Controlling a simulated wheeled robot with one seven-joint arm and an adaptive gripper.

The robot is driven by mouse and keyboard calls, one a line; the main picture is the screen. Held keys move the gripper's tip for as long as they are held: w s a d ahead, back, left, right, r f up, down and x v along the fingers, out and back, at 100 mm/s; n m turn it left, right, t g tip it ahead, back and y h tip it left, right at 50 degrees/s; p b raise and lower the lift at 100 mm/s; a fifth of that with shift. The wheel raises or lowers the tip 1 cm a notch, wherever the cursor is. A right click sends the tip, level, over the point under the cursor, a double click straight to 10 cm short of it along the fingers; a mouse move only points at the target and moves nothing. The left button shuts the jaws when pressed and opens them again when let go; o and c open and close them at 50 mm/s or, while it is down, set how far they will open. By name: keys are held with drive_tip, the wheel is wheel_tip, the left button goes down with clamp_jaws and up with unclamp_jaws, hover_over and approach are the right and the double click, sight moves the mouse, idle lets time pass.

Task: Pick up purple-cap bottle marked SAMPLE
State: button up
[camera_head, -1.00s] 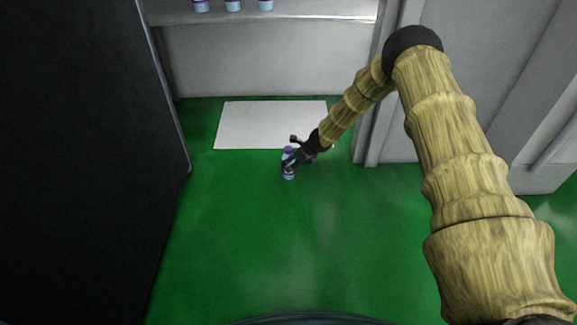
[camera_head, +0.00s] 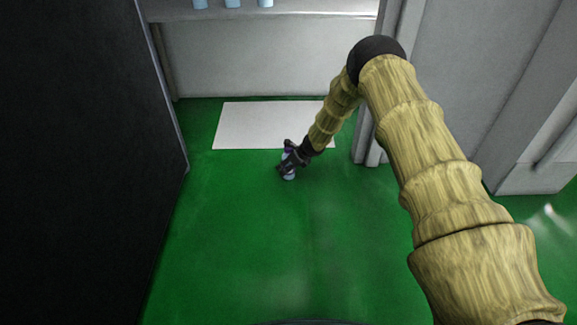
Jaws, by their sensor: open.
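A small light-blue bottle (camera_head: 289,177) stands on the green floor just in front of the white sheet. My gripper (camera_head: 287,163) is at the bottle, with its dark fingers around or in front of the upper part. The fingers are open. They hide most of the bottle, including its cap, and no SAMPLE marking is legible. I cannot tell whether the fingers touch it.
A white sheet (camera_head: 255,125) lies on the floor behind the bottle. Several light-blue bottles (camera_head: 233,3) stand on a shelf (camera_head: 300,9) at the back. A dark panel (camera_head: 80,160) rises at left and grey cabinets (camera_head: 450,90) at right. The front floor is clear.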

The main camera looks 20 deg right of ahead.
drive_tip(key=c, duration=1.4)
drive_tip(key=shift+o, duration=0.2)
drive_tip(key=shift+r, duration=0.1)
